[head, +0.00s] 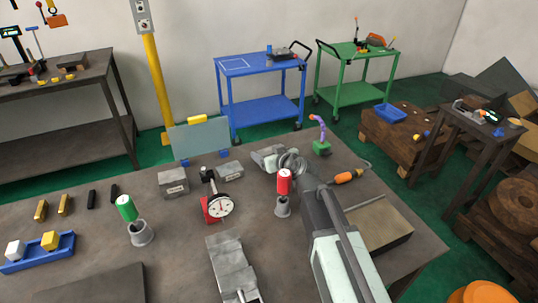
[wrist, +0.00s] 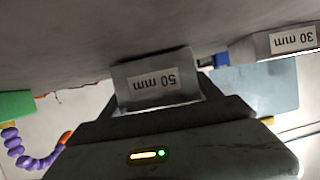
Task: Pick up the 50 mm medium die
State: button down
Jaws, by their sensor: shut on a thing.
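The 50 mm die (wrist: 157,86) is a grey block with a white "50 mm" label, upside down in the wrist view. My gripper (wrist: 162,103) is shut on it, with dark jaws at both sides. I cannot tell whether the die touches the table. In the head view my arm reaches over the table to the far edge, and my wrist partly hides the gripper and the die. The 30 mm die (wrist: 290,42), a similar labelled block, stands beside it; it also shows in the head view (head: 229,171).
A larger labelled block (head: 173,182) stands left of the 30 mm die. A red dial gauge (head: 217,208) and a red-capped cylinder (head: 284,181) in a grey holder stand close to my arm. A purple-armed green-based tool (head: 320,142) and an orange-handled tool (head: 348,177) are to the right.

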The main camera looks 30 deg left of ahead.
aim_at(267, 148)
notch_tip(267, 148, up, 10)
jog(key=p, duration=0.9)
jog(key=shift+f, duration=0.1)
